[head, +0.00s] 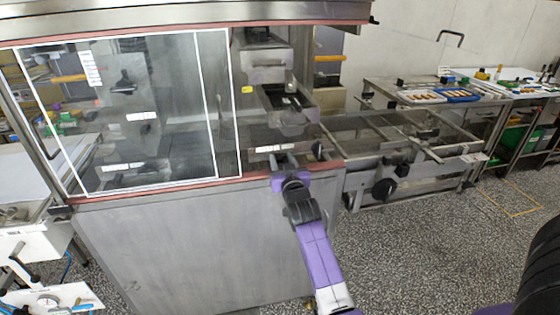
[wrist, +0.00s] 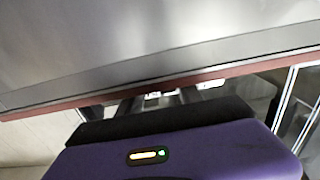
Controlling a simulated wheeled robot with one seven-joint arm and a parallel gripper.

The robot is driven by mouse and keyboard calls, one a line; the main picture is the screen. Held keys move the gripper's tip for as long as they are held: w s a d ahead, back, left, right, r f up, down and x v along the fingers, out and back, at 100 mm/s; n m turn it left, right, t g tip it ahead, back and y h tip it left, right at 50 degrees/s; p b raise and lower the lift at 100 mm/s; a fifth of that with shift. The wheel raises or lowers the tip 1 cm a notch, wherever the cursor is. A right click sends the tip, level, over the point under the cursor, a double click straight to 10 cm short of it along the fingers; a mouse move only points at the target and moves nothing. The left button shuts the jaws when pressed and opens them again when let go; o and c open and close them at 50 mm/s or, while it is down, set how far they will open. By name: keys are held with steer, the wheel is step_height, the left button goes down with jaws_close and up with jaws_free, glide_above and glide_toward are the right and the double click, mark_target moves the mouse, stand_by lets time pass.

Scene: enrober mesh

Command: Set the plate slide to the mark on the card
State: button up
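My gripper (head: 285,163) is at the end of my purple arm, at the right end of the steel enrober (head: 190,240), just in front of a white label strip (head: 275,148). In the wrist view my gripper (wrist: 157,98) shows two grey fingers apart, partly hidden behind its purple and black body. Something small and pale shows between or beyond the fingers; I cannot tell what it is or whether they touch it. I cannot make out which part is the plate slide. No card with a readable mark can be picked out.
A clear window (head: 130,115) with white edges covers the enrober's left part. A steel hopper (head: 287,103) hangs above my gripper. A conveyor frame (head: 400,135) with a black knob (head: 384,189) extends right. A bench holds trays (head: 457,95). The speckled floor (head: 420,255) is clear.

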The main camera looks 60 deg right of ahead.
steer(key=shift+a, duration=0.15)
steer(key=shift+s+a, duration=0.15)
steer(key=shift+a, duration=0.15)
steer(key=b+v, duration=0.2)
steer(key=v, duration=0.5)
steer(key=shift+d, duration=0.1)
stand_by(0.3)
